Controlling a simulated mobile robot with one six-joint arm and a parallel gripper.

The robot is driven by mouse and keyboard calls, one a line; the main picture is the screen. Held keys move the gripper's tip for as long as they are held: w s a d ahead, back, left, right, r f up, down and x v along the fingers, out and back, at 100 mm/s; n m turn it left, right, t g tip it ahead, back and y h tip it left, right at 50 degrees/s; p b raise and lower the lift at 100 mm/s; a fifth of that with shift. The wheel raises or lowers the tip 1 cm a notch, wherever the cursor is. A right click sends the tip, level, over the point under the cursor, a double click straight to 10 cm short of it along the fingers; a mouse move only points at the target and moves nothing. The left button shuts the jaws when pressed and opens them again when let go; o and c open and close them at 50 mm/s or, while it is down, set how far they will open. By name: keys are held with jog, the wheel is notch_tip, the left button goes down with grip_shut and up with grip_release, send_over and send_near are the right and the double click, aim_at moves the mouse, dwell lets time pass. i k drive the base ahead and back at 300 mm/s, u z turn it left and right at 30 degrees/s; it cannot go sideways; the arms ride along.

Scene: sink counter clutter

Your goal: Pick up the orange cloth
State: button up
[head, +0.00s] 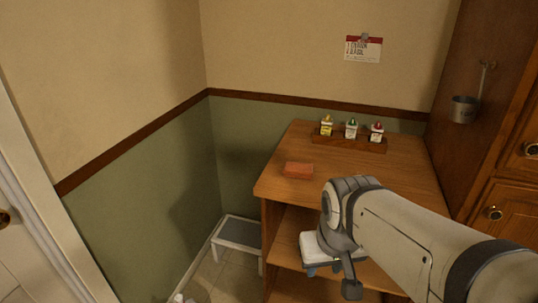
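The orange cloth (298,170) looks like a small folded, flat block. It lies on the wooden counter top near its left edge, in the head view. My gripper (330,278) is at the lower middle of the view, in front of the counter and lower in the picture than the cloth. It is apart from the cloth. The gripper points downward and its fingers are partly hidden, so its opening is unclear.
Three small bottles (351,129) stand in a wooden rack (371,145) at the back of the counter (405,172). A metal cup (462,109) hangs on the tall cabinet (475,60) at right. A low grey-topped stool (238,232) stands left of the counter.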

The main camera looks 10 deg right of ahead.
aim_at(296, 170)
jog(key=z, duration=0.15)
jog(key=i, duration=0.9)
jog(key=u, duration=0.05)
